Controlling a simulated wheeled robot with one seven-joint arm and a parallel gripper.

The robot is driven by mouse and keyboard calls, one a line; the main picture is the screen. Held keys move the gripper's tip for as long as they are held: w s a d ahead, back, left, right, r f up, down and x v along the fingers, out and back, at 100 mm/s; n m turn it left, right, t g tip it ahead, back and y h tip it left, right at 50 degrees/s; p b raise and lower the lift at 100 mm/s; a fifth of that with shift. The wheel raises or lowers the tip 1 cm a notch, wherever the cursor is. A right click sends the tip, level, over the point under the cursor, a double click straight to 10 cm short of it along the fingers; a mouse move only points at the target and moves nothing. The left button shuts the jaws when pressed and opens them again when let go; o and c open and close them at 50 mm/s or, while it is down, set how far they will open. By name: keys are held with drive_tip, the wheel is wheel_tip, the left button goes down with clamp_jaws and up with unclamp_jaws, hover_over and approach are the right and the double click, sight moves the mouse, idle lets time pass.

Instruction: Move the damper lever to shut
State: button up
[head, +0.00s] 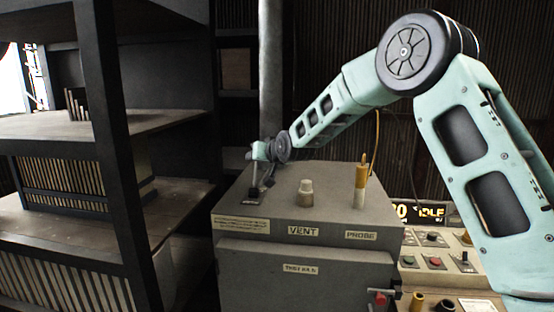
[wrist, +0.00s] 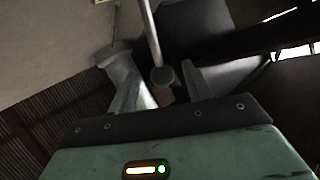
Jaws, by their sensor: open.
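The damper lever (head: 254,192) appears to be the small dark upright piece at the left back of the grey cabinet's top, behind a label plate too small to read. My gripper (head: 257,178) is over it, pointing down, and hides its upper part. In the wrist view, a thin grey rod with a rounded end (wrist: 162,76), which looks like the lever and its knob, reaches between the two fingers of my gripper (wrist: 151,63). The fingers are apart, with visible gaps beside the knob. I cannot tell whether either finger touches it.
The grey cabinet (head: 310,252) also carries a pale vent knob (head: 306,194) and a yellow probe (head: 361,184) with a cable. A control panel (head: 440,256) and an IDLE display (head: 431,212) stand at right. Dark shelving (head: 120,160) stands close on the left.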

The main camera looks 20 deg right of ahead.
drive_tip(key=b+v, duration=0.3)
drive_tip(key=v, duration=0.9)
drive_tip(key=shift+s+b, duration=0.3)
drive_tip(key=shift+s, duration=0.1)
drive_tip(key=shift+d, duration=0.1)
drive_tip(key=s+a+f+n+g+y, duration=0.1)
drive_tip(key=s+a+f+n+g, duration=0.15)
drive_tip(key=s+a+f, duration=0.45)
drive_tip(key=s+a+f+n+g, duration=0.2)
drive_tip(key=s+a+f+g, duration=0.15)
drive_tip(key=s+a, duration=0.45)
drive_tip(key=s+d+f+n+g+h, duration=0.1)
drive_tip(key=s+f+n+g, duration=0.1)
drive_tip(key=s, duration=1.2)
drive_tip(key=s+d+f+n+g+h, duration=0.1)
drive_tip(key=s+f+n+g, duration=0.2)
drive_tip(key=s, duration=1.1)
wheel_tip(320, 180, down, 3)
drive_tip(key=shift+f+g, duration=0.1)
drive_tip(key=shift+g, duration=1.1)
drive_tip(key=shift+o, duration=0.4)
